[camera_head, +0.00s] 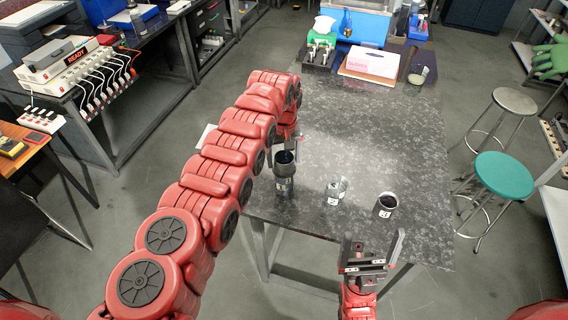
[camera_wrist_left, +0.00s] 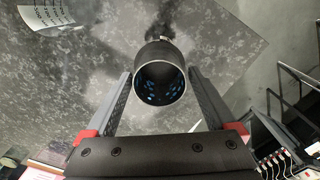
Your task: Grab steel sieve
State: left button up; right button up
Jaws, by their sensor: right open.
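My left gripper (camera_head: 288,142) is at the left edge of the dark tabletop, at a dark open-topped cup (camera_head: 284,168). In the left wrist view this cup (camera_wrist_left: 160,66) sits between the two fingers, with small blue spots inside; whether the fingers touch it is unclear. A clear beaker (camera_head: 336,190) stands to its right, and a second dark cup with a white label (camera_head: 385,206) stands further right. I cannot tell for certain which cup is the steel sieve. My right gripper (camera_head: 373,242) is open and empty at the table's front edge, below the labelled cup.
The dark table (camera_head: 400,150) is clear in its middle. Stools (camera_head: 503,175) stand at the right.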

pick_arm(q)
jog(key=c, duration=1.1)
jog(key=shift+r, duration=0.1)
